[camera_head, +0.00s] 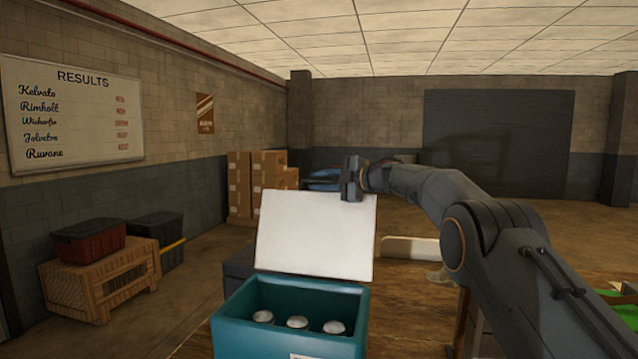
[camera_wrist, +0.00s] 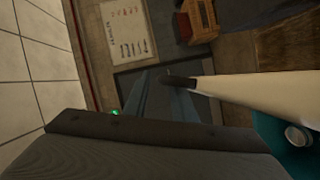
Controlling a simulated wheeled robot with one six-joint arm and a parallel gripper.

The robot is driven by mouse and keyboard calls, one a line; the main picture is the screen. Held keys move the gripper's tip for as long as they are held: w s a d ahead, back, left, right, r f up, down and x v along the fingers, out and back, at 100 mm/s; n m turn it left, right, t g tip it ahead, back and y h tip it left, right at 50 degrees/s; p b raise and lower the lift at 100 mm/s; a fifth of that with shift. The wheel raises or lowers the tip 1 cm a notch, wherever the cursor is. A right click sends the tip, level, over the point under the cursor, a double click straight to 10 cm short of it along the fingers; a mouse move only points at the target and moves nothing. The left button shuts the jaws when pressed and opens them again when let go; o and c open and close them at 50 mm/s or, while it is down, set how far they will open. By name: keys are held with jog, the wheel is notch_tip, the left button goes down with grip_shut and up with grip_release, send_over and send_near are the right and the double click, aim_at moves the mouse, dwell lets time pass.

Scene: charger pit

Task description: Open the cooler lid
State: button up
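The teal cooler (camera_head: 290,335) stands at the bottom middle of the head view, with the tops of three cans showing inside. Its white lid (camera_head: 316,235) is raised, standing nearly upright at the back of the cooler, so the inside is open to view. My gripper (camera_head: 351,183) is at the lid's top edge, right of its middle. In the wrist view the lid (camera_wrist: 265,95) comes in from the right, with a dark piece at its end, close to my gripper. The cooler (camera_wrist: 270,135) shows at the right edge there. I cannot tell whether the fingers are closed on the lid.
The cooler stands on a brown wooden surface (camera_head: 405,325). Cardboard boxes (camera_head: 265,175) stand behind at the left. A wooden crate (camera_head: 95,285) with a red bin (camera_head: 88,240) is at the far left. A white board (camera_head: 75,110) hangs on the left wall. Open floor lies behind.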

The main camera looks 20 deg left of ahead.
jog(key=shift+d+f, duration=0.1)
jog(key=shift+f, duration=0.05)
jog(key=shift+b+v, duration=1.6)
jog(key=shift+v, duration=2.25)
